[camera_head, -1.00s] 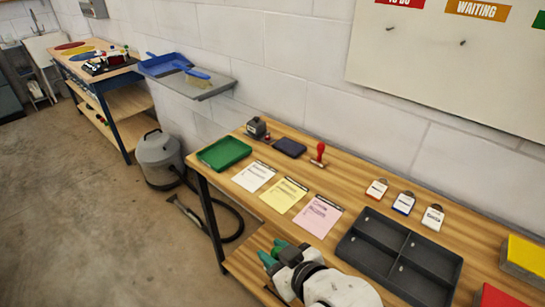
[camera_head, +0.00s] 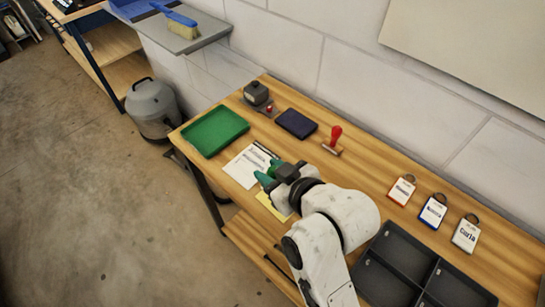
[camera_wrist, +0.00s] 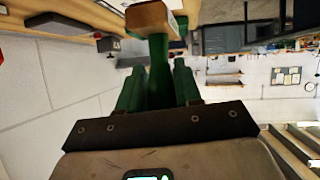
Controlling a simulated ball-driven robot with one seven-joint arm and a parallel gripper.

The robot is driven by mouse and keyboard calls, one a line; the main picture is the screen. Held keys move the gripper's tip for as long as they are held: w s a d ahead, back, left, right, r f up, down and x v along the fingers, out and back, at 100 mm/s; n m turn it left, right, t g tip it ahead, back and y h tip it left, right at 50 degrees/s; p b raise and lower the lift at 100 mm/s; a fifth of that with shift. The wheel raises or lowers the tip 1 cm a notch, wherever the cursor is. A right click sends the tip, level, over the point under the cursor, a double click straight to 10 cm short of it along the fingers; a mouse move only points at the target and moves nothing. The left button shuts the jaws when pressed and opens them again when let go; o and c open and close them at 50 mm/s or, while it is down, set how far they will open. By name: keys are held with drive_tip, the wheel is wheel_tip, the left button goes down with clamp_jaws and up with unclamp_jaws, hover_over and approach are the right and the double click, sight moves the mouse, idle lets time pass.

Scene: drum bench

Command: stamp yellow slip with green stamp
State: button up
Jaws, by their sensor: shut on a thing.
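The yellow slip (camera_head: 272,204) lies on the bench, mostly covered by my gripper and wrist, with only a part showing. My gripper (camera_head: 269,173) is above the slips, near the white slip's right edge. In the wrist view my gripper (camera_wrist: 158,88) is shut on the green stamp (camera_wrist: 158,62), which has a green handle and a wooden block (camera_wrist: 152,18) at the far end beyond the fingers. The dark ink pad (camera_head: 296,123) lies further back on the bench, apart from my gripper. The gap between stamp and slip cannot be told.
A white slip (camera_head: 245,168) lies left of the yellow one; the pink slip is hidden behind my arm. A green tray (camera_head: 215,131), a black device (camera_head: 257,94) and a red stamp (camera_head: 333,139) stand around. Tags (camera_head: 433,210) and a compartment tray (camera_head: 398,262) are at right.

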drive_tip(key=shift+f+b, duration=2.55)
drive_tip(key=shift+f, duration=0.3)
drive_tip(key=shift+s+f+b, duration=0.1)
drive_tip(key=shift+f+b, duration=0.25)
drive_tip(key=shift+f, duration=0.3)
drive_tip(key=shift+r, duration=0.15)
drive_tip(key=shift+r+p, duration=0.4)
drive_tip(key=shift+p, duration=0.2)
drive_tip(key=shift+r, duration=0.15)
wheel_tip(320, 180, up, 5)
drive_tip(key=p, duration=0.5)
drive_tip(key=shift+d, duration=0.1)
